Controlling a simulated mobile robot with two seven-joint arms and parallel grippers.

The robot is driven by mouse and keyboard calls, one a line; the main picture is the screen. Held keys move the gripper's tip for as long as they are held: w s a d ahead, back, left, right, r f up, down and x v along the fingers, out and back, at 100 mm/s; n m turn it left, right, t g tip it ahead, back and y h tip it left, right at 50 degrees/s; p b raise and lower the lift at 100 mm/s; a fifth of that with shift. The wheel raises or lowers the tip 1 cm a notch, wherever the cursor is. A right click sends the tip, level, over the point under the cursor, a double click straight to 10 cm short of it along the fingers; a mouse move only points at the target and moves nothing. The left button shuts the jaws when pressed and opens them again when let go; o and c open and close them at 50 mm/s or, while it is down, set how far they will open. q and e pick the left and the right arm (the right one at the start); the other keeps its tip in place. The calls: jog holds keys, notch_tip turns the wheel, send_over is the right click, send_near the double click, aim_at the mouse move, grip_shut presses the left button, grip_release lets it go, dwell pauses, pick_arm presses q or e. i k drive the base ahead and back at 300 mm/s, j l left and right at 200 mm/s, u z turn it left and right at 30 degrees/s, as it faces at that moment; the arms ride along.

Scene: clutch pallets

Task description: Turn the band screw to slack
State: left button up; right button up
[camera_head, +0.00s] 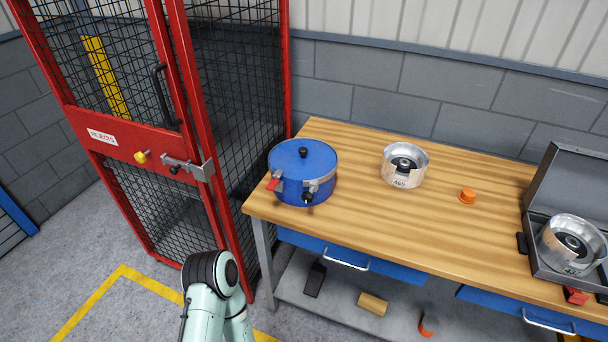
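A round blue lidded pot (303,178) stands upright at the left end of the wooden workbench. Its lid has a black knob on top. A metal clamp fitting (318,186) with a small dark knob (308,196) sits on its front side; this may be the band screw, but it is too small to tell how tight it is. A red tab (273,184) sticks out at the pot's left. Neither of my grippers is in view. Only a pale green link of my arm shows at the bottom, in front of the bench and apart from the pot.
The workbench (440,225) also bears a silver labelled drum (404,166), an orange cap (467,196) and an open grey case (555,205) holding another silver drum (572,243). A red mesh cage (190,120) with a latch stands left. The bench's middle front is clear.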

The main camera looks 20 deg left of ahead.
aim_at(307, 196)
jog(key=u, duration=0.8)
jog(key=l+u, duration=0.2)
jog(key=l, duration=0.25)
